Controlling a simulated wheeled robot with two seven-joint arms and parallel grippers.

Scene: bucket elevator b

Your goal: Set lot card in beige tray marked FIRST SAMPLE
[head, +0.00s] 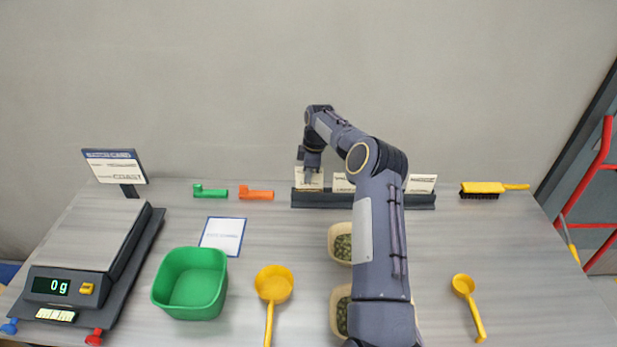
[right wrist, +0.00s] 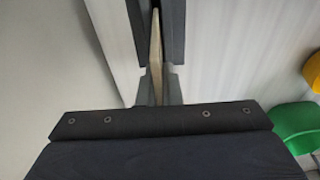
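A white lot card (head: 309,178) stands at the left end of the dark card rack (head: 398,202) at the back of the table. My right gripper (head: 312,160) points down over it. In the right wrist view the card (right wrist: 157,60) shows edge-on between the two fingers (right wrist: 158,88), which appear closed against it. Two beige trays holding green material, a farther one (head: 331,247) and a nearer one (head: 333,318), are partly hidden behind my right arm. I cannot read any FIRST SAMPLE marking. My left gripper is out of view.
Other cards (head: 420,184) stand in the rack. A green bin (head: 190,283), yellow scoops (head: 273,284) (head: 465,287), a scale (head: 85,260) reading 0 g and a flat white sheet (head: 223,235) lie around. A yellow brush (head: 483,189) lies at back right. The table right of my arm is mostly clear.

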